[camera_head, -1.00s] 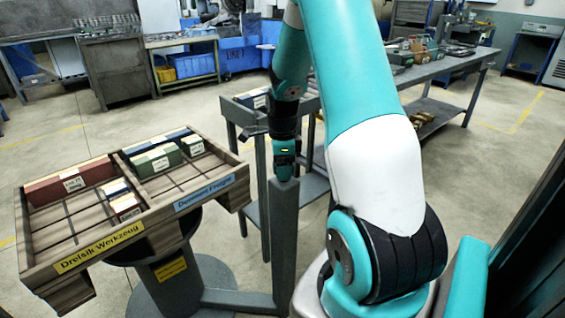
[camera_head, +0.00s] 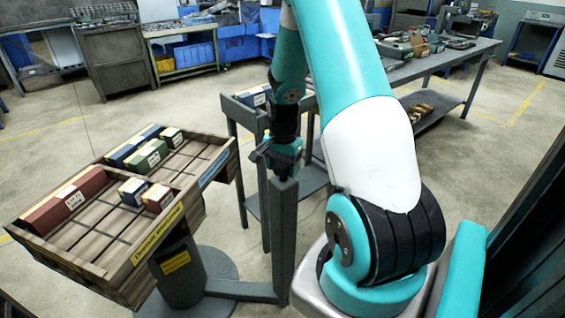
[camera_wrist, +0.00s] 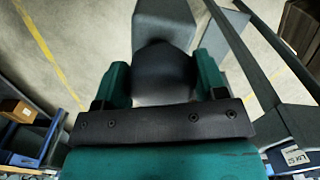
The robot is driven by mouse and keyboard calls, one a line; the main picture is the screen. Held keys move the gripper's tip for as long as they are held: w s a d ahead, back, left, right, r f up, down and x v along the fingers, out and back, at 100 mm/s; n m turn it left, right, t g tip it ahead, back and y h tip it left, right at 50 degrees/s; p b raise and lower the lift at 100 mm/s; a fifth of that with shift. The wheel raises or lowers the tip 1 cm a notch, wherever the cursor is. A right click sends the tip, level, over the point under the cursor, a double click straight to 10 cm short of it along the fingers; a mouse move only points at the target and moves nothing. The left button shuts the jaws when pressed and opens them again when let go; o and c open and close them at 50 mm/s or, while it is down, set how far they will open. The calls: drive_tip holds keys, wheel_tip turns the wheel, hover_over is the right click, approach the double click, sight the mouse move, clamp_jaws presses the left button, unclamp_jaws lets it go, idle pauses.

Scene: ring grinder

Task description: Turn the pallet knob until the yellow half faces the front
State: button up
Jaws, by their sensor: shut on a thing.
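The wooden pallet (camera_head: 120,270) sits on a round pedestal at the left. It is turned at an angle. Its yellow label (camera_head: 158,234) is on the edge facing lower right, nearer to me. Its blue label (camera_head: 214,168) is farther back on the same side. My gripper (camera_head: 284,172) is at the top of the grey post (camera_head: 284,235). In the wrist view, the teal fingers of my gripper (camera_wrist: 163,82) are shut on the dark knob (camera_wrist: 162,68), one on each side. In the head view the knob is mostly hidden by the gripper.
Red, green and blue boxes lie in the pallet's compartments. A grey foot bar (camera_head: 240,290) joins the pedestal and the post. A grey cart (camera_head: 310,180) stands close behind the gripper. A long workbench (camera_head: 440,67) is at the back right. Open floor lies between them.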

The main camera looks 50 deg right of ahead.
drive_tip(key=n+p, duration=0.2)
drive_tip(key=n, duration=0.4)
drive_tip(key=shift+s+r+n, duration=0.1)
drive_tip(key=shift+n, duration=0.2)
drive_tip(key=n+p, duration=0.1)
drive_tip(key=n, duration=0.4)
drive_tip(key=shift+d, duration=0.15)
drive_tip(key=n+p, duration=0.1)
drive_tip(key=n, duration=0.4)
drive_tip(key=shift+d+n, duration=0.1)
drive_tip(key=shift+n, duration=0.3)
drive_tip(key=n+p, duration=0.1)
drive_tip(key=n, duration=0.4)
drive_tip(key=shift+d, duration=0.1)
drive_tip(key=shift+n, duration=0.4)
drive_tip(key=o, duration=0.9)
drive_tip(key=shift+o, duration=0.2)
wheel_tip(320, 180, up, 17)
drive_tip(key=shift+r, duration=0.15)
